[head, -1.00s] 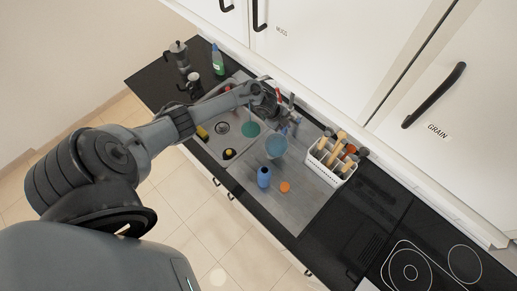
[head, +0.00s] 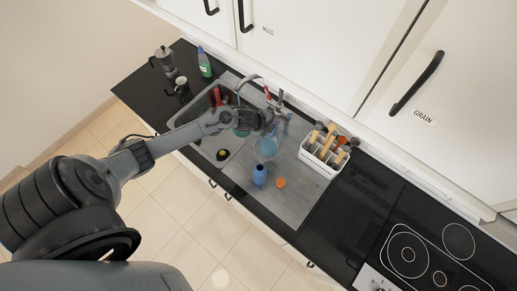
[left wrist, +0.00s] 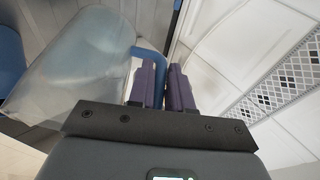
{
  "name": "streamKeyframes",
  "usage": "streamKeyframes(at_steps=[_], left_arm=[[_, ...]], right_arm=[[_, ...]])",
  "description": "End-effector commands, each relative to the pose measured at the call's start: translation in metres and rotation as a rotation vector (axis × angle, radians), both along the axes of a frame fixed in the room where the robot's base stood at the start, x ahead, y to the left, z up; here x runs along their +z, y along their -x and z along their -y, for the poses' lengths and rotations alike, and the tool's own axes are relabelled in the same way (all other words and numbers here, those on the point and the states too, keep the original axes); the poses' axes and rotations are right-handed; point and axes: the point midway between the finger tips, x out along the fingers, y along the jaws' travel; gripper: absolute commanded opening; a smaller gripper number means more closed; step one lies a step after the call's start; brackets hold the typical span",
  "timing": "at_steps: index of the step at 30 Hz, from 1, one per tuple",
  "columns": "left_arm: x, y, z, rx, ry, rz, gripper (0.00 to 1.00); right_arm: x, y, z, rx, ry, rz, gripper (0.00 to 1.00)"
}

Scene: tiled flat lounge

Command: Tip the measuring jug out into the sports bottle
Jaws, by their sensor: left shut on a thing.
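The measuring jug (head: 266,149) is clear and bluish, with a blue handle. My left gripper (head: 266,124) is shut on its handle, and the jug is beside the fingers. In the left wrist view the gripper's purple fingers (left wrist: 162,85) close on the blue handle, with the clear jug wall (left wrist: 85,65) to their left. The blue sports bottle (head: 260,176) stands upright on the grey drainboard, just below the jug in the head view. An orange cap (head: 281,183) lies to its right. I cannot tell the jug's exact tilt or its gap to the bottle. My right gripper is out of view.
A white rack (head: 322,164) of utensils stands right of the jug. The sink (head: 207,103) and its tap (head: 262,80) are behind and left. A moka pot (head: 164,62), a dark mug (head: 181,88) and a green bottle (head: 204,62) stand at the far left. The hob is at the right.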

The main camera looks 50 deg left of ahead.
Motion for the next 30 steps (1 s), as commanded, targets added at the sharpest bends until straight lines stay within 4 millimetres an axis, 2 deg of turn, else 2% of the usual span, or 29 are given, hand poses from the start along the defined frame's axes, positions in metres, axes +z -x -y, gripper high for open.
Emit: streamKeyframes(at_steps=[30], left_arm=[[0.015,-0.003,0.012,-0.02,-0.047,0.102,0.0]], right_arm=[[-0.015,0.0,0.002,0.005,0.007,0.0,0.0]])
